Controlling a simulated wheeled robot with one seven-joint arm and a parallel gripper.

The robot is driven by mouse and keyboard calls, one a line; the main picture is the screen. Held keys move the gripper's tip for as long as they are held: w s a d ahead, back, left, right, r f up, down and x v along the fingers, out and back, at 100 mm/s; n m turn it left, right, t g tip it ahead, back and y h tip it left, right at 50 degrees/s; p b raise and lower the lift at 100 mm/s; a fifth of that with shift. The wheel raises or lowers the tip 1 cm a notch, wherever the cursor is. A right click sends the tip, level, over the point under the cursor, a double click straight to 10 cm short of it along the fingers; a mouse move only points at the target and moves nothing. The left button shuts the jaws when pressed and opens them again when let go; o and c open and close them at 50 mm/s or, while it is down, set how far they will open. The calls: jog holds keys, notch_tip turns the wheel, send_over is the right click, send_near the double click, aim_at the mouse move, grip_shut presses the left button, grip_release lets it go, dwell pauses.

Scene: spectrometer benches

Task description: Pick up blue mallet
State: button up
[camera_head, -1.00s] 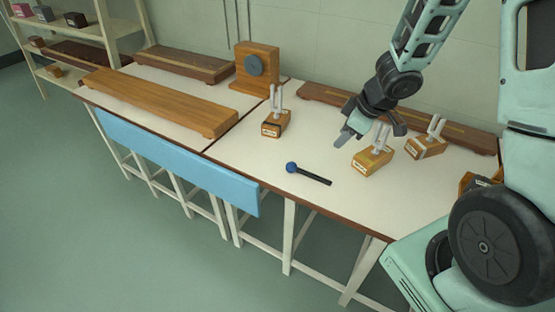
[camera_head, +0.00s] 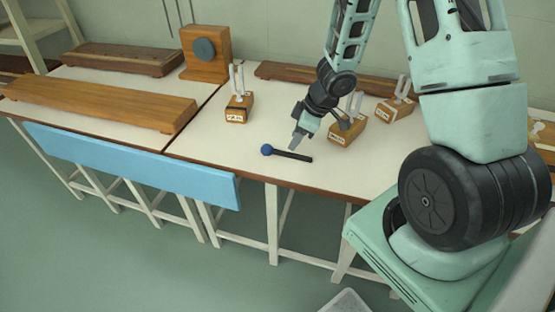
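The blue mallet has a round blue head (camera_head: 267,149) and a dark handle (camera_head: 294,156). It lies on the white bench top (camera_head: 220,148) near its front edge, head to the left. My gripper (camera_head: 295,142) points down just above and behind the handle, near its middle. The fingers look close together, but the gap between them is too small to judge. Whether they touch the mallet cannot be told from this view.
Tuning forks on wooden boxes stand behind the mallet, one to the left (camera_head: 238,103), one right beside my gripper (camera_head: 347,125), another farther right (camera_head: 396,103). A long wooden board (camera_head: 110,96) lies left. A blue panel (camera_head: 130,165) hangs along the bench front.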

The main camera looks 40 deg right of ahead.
aim_at(285, 153)
jog(key=b+x, duration=0.3)
jog(key=x, duration=0.4)
jog(key=shift+w+d, duration=0.2)
jog(key=shift+r, duration=0.1)
grip_shut()
